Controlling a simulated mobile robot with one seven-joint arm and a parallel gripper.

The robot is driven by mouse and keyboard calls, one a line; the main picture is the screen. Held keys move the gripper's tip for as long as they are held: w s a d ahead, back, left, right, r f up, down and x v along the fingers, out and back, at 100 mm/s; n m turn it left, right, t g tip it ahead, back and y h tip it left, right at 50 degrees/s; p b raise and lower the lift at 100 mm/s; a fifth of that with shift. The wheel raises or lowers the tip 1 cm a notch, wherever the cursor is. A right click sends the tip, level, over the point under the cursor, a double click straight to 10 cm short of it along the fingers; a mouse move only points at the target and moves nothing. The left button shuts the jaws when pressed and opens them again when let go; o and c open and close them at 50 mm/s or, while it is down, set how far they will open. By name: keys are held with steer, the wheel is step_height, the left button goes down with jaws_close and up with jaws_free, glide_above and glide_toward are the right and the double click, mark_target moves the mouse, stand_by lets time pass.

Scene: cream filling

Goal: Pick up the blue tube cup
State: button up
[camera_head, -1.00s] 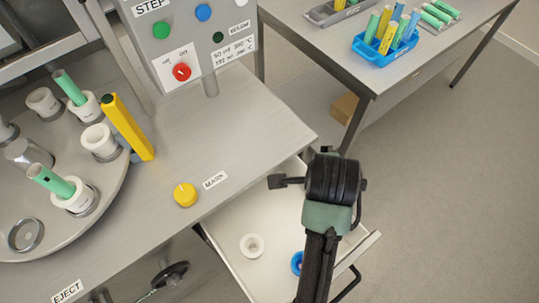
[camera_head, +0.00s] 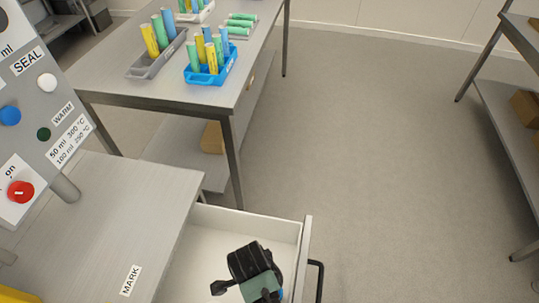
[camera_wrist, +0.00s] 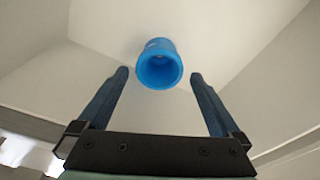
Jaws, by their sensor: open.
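The blue tube cup (camera_wrist: 158,65) is in the white drawer. In the wrist view it shows its round open mouth toward me, centred at the fingertips. In the head view only a blue sliver (camera_head: 281,294) shows beside my gripper (camera_head: 232,287), which covers the rest. In the wrist view my gripper (camera_wrist: 160,75) is open, with one finger on each side of the cup and a gap on both sides. Nothing is held. I cannot tell how far the cup lies beyond the fingertips.
The drawer (camera_head: 250,220) stands open, its walls close around my gripper. The grey worktop (camera_head: 120,215) with a control panel (camera_head: 45,120) is on the left. A table behind carries a blue rack (camera_head: 228,73) of tubes. The floor on the right is clear up to a shelf (camera_head: 505,130).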

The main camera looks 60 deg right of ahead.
steer(key=f, duration=0.4)
steer(key=shift+s+d+f, duration=0.15)
steer(key=shift+s+d, duration=0.1)
steer(key=shift+s, duration=0.1)
steer(key=shift+c, duration=0.3)
steer(key=c, duration=1.2)
